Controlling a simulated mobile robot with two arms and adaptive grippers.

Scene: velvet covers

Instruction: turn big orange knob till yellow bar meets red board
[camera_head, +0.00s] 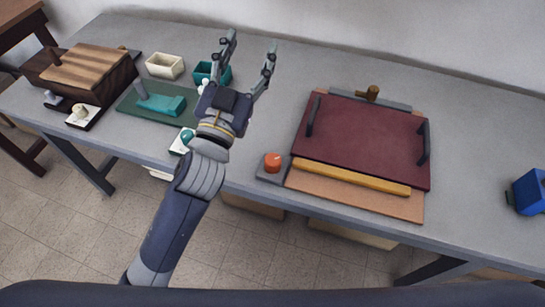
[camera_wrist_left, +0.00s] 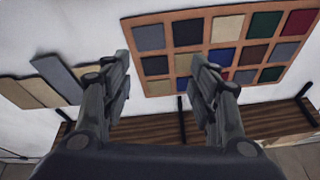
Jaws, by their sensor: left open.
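The orange knob (camera_head: 272,161) sits on a small grey base at the front edge of the table, left of the board assembly. The yellow bar (camera_head: 350,176) lies slanted along the front of the dark red board (camera_head: 365,135). The bar looks close to the board's lower edge; I cannot tell if they touch. My left gripper (camera_head: 250,52) is open and empty, raised with fingers pointing up and away, left of the knob. In the left wrist view its two fingers (camera_wrist_left: 160,75) are apart with nothing between them. My right gripper is not in view.
The red board has two dark handles (camera_head: 423,143) and lies on a tan base (camera_head: 400,204). A brown knob (camera_head: 373,92) stands behind it. A wooden box (camera_head: 90,70), a green plate (camera_head: 135,108) and small bins (camera_head: 165,66) are left. A blue object (camera_head: 530,190) is right.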

